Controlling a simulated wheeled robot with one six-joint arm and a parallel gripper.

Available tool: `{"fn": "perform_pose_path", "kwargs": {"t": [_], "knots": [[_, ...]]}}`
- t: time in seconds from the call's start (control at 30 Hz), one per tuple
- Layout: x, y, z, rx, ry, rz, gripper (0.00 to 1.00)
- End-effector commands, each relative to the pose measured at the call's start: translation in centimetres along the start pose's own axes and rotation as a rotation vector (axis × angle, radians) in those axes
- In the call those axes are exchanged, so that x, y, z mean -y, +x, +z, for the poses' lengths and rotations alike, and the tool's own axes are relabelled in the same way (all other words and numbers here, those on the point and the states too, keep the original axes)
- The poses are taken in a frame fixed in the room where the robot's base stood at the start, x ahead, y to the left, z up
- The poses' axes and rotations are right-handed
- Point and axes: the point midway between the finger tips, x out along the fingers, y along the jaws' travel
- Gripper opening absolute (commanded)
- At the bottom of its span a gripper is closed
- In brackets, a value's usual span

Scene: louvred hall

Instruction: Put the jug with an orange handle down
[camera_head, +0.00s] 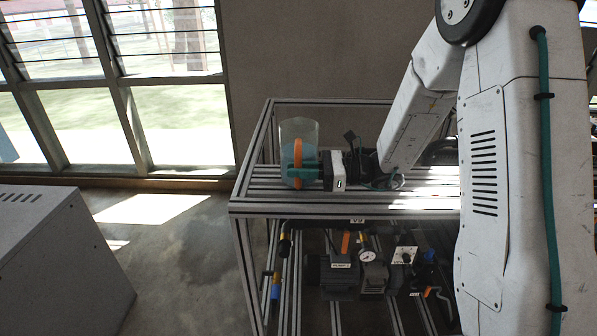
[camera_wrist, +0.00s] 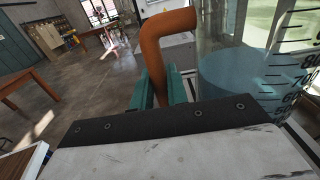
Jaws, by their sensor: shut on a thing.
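The jug (camera_head: 288,133) is clear, with an orange handle and blue-green liquid in its lower part. In the head view it is upright at the left end of a metal-framed bench top (camera_head: 262,196); whether its base touches the slats I cannot tell. My gripper (camera_head: 311,168) reaches it from the right, its teal fingers shut on the orange handle. In the wrist view the orange handle (camera_wrist: 163,45) stands between the teal fingers (camera_wrist: 160,92). The jug's graduated wall (camera_wrist: 255,35) fills the right side, and its base is hidden.
Below the bench top are a pump, a gauge (camera_head: 367,256) and hoses. A grey cabinet (camera_head: 60,262) stands at the lower left, with open floor (camera_head: 175,240) between it and the bench. Slatted windows are behind. Wooden tables (camera_wrist: 32,88) show farther off in the wrist view.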

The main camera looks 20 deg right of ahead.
Motion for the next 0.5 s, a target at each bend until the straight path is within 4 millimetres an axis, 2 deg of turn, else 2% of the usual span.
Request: {"fn": "perform_pose_path", "kwargs": {"t": [0.1, 0.43, 0.47, 0.5], "knots": [[0.02, 0.07, -0.9, 0.002, -0.003, 0.001, 0.0], [-0.04, 0.2, -1.15, 0.002, -0.003, 0.003, 0.0], [-0.08, 0.21, -1.23, 0.0, -0.001, 0.003, 0.21], [-0.08, 0.22, -1.21, 0.0, -0.001, 0.003, 0.32]]}}
